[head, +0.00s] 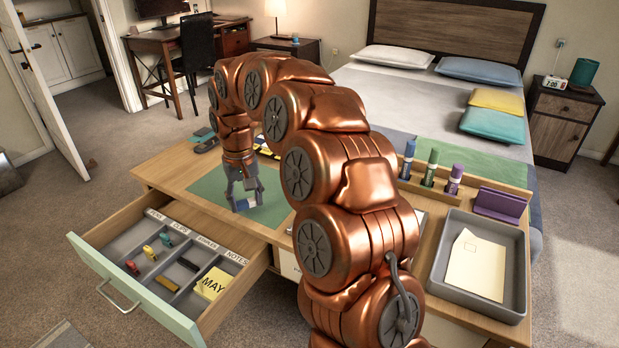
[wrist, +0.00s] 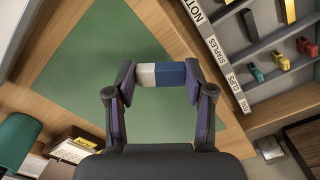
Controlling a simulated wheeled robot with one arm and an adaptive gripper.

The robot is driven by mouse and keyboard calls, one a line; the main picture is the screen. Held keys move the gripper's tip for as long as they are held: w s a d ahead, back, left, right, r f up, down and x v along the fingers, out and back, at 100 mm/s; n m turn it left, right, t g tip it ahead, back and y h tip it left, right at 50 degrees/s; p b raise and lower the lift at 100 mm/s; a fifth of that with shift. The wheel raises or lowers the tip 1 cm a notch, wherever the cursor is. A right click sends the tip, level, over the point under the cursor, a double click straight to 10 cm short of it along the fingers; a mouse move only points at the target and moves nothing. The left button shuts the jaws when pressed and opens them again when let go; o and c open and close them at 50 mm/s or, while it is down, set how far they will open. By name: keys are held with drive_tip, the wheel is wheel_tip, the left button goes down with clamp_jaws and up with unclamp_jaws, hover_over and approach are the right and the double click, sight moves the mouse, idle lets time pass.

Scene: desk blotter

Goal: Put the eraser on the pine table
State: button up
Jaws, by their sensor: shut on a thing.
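My gripper (head: 245,198) points down over the green blotter (head: 212,193) on the pine table (head: 160,170). In the wrist view my gripper (wrist: 160,77) is shut on a white and blue eraser (wrist: 170,74), one fingertip at each end. The eraser shows against the green blotter (wrist: 100,60); its height above the surface is hard to tell. In the head view the eraser is small and partly hidden by the fingers. Bare wood (wrist: 150,15) borders the blotter.
An open drawer (head: 120,262) with divided compartments, small clips and yellow notes juts out at the front left. A grey tray (head: 437,270) with paper, a purple holder (head: 500,205) and several upright markers (head: 432,167) stand at the right.

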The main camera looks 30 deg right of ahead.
drive_tip(key=s+d+r+m+p, duration=0.1)
drive_tip(key=d+p, duration=0.1)
drive_tip(key=d+m+p, duration=0.2)
drive_tip(key=s+d+r+m+p, duration=0.1)
drive_tip(key=d+p, duration=0.1)
drive_tip(key=shift+s+d+r+m, duration=0.25)
drive_tip(key=shift+s+r+m, duration=0.05)
drive_tip(key=shift+s+m, duration=0.1)
drive_tip(key=s+d+m+p, duration=0.1)
drive_tip(key=d, duration=0.1)
drive_tip(key=s+d+m+p, duration=0.3)
drive_tip(key=d+m+p, duration=0.1)
drive_tip(key=shift+s+d+r, duration=0.3)
drive_tip(key=shift+s, duration=0.1)
drive_tip(key=shift+s+d+f+m+p, duration=0.1)
drive_tip(key=shift+s+d+m+p, duration=0.2)
drive_tip(key=shift+d+m+p, duration=0.15)
drive_tip(key=w+d+p, duration=0.1)
drive_tip(key=w+d, duration=0.2)
drive_tip(key=d, duration=0.1)
drive_tip(key=w+d+f+p, duration=0.1)
drive_tip(key=w+d, duration=0.2)
drive_tip(key=w, duration=0.1)
drive_tip(key=w+d+p, duration=0.1)
drive_tip(key=w+d, duration=0.3)
drive_tip(key=shift+d+f, duration=0.3)
drive_tip(key=shift+f+p, duration=0.5)
drive_tip(key=shift+f, duration=1.3)
